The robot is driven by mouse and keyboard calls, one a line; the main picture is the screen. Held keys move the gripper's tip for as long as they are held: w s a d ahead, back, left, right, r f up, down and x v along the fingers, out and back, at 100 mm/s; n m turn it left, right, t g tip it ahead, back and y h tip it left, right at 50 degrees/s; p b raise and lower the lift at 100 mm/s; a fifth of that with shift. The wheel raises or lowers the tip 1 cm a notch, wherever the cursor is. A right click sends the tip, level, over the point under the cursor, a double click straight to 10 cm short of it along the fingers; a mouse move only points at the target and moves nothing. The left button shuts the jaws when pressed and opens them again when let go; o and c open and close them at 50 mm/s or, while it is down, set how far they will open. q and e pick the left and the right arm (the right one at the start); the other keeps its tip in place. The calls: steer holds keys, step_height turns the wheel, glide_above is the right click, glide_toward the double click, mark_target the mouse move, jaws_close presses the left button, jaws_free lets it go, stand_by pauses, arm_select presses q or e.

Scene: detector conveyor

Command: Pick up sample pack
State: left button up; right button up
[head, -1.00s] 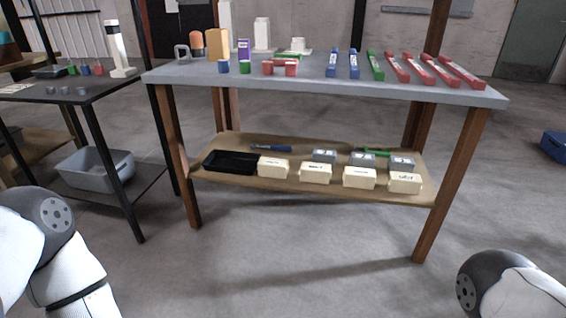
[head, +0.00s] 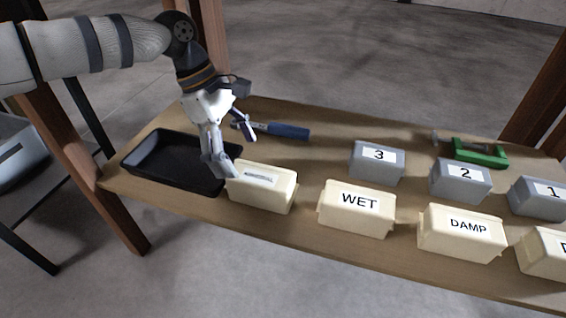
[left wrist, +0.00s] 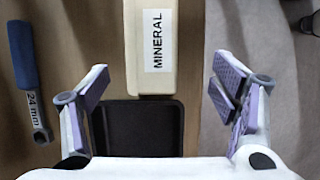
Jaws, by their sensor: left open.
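Cream packs stand on the lower wooden shelf. One is labelled MINERAL (left wrist: 138,40) in the left wrist view; in the head view this pack (head: 262,192) is just right of the black tray. Others read WET (head: 357,211) and DAMP (head: 461,235); another is cut off at the right edge. Which one is the sample pack I cannot tell. My left gripper (head: 232,150) is open and empty, pointing down beside the tray end of the MINERAL pack. In the left wrist view its fingers (left wrist: 160,98) are spread wide, with that pack ahead between them. My right gripper is not in view.
The black tray (head: 176,160) is empty. A blue-handled 24 mm wrench (head: 285,130) lies behind the MINERAL pack. Grey boxes numbered 3 (head: 377,164), 2 (head: 460,181) and 1 (head: 540,199) stand behind the cream row. A green tool (head: 480,151) lies at the back right.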

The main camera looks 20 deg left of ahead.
mark_target(256, 176)
arm_select(q)
steer(key=shift+w+d, duration=0.15)
steer(key=shift+w, duration=0.4)
steer(key=x, duration=0.2)
steer(key=b+x, duration=0.1)
steer(key=x, duration=0.1)
steer(key=b+x, duration=0.1)
steer(key=x, duration=0.1)
steer(key=shift+s+d+r, duration=0.15)
steer(key=shift+s, duration=0.2)
steer(key=b+x, duration=0.1)
steer(key=x, duration=0.2)
steer(key=b+x, duration=0.1)
steer(key=x, duration=0.1)
steer(key=shift+w+d+b, duration=0.3)
steer(key=shift+d+b, duration=0.05)
steer(key=shift+d, duration=0.1)
steer(key=shift+r, duration=0.1)
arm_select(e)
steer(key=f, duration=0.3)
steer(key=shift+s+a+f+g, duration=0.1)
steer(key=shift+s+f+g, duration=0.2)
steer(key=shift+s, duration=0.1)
arm_select(q)
steer(key=shift+f, duration=0.3)
steer(key=c, duration=1.7)
steer(key=shift+o, duration=0.2)
steer(key=shift+r, duration=0.15)
